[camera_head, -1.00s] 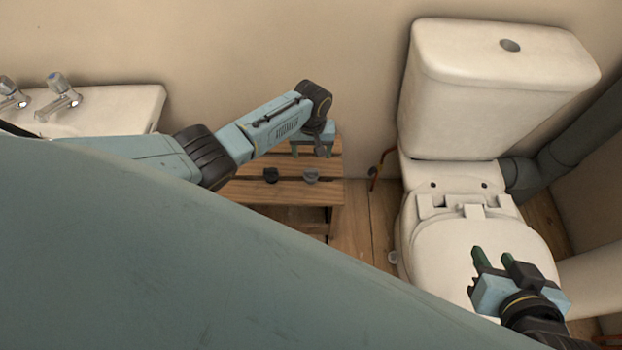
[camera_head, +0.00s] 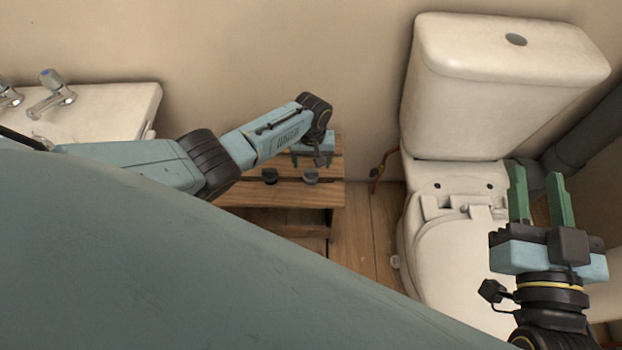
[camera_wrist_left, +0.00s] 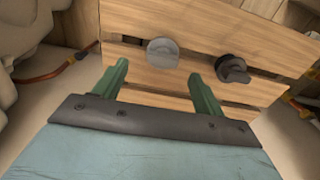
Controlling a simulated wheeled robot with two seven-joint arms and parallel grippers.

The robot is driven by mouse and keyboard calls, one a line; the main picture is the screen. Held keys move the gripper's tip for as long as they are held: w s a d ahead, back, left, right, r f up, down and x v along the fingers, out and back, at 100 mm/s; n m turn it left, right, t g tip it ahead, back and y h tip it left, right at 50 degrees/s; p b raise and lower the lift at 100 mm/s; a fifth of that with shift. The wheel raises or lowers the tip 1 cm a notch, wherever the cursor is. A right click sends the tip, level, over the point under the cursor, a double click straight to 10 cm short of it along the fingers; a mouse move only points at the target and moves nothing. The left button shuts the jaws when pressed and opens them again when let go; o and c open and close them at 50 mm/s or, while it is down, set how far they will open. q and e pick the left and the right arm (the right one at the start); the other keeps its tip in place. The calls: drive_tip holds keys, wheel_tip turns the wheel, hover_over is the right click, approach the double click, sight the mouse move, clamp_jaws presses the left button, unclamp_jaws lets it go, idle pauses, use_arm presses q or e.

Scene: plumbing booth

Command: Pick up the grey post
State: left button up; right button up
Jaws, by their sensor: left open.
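The grey post (camera_head: 311,176) stands on a wooden step stool (camera_head: 285,194). It is short, with a light grey round top, and in the left wrist view the grey post (camera_wrist_left: 162,53) appears just beyond the gap between my fingertips. A darker post (camera_head: 270,175) stands beside it, to the right in the wrist view (camera_wrist_left: 232,69). My left gripper (camera_head: 312,161) is open and empty at the stool, close to the grey post; its green fingers (camera_wrist_left: 158,72) show apart in the wrist view. My right gripper (camera_head: 540,185) is open and empty, in front of the toilet.
A white toilet (camera_head: 490,105) stands to the right of the stool, with a grey waste pipe (camera_head: 588,132) beside it. A copper pipe (camera_head: 378,170) rises between stool and toilet. A sink with taps (camera_head: 100,108) is at the left. Bare floor (camera_head: 365,230) shows between stool and toilet.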

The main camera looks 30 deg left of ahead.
sight(311, 171)
use_arm(q)
drive_tip(key=shift+s+f+b, duration=0.2)
drive_tip(key=shift+f+b, duration=0.45)
drive_tip(key=shift+f, duration=0.25)
drive_tip(key=shift+s+f+b, duration=0.15)
drive_tip(key=shift+f+b, duration=0.4)
drive_tip(key=shift+f, duration=0.15)
drive_tip(key=shift+f+b, duration=0.55)
drive_tip(key=shift+f, duration=0.4)
use_arm(e)
drive_tip(key=s+r+t+y, duration=0.2)
drive_tip(key=s+r+t, duration=0.2)
drive_tip(key=r+t, duration=0.3)
drive_tip(key=shift+r+t, duration=0.3)
use_arm(q)
drive_tip(key=shift+c, duration=0.3)
use_arm(e)
drive_tip(key=shift+d, duration=0.1)
use_arm(q)
drive_tip(key=c, duration=1.1)
drive_tip(key=shift+o, duration=0.2)
drive_tip(key=shift+r, duration=0.1)
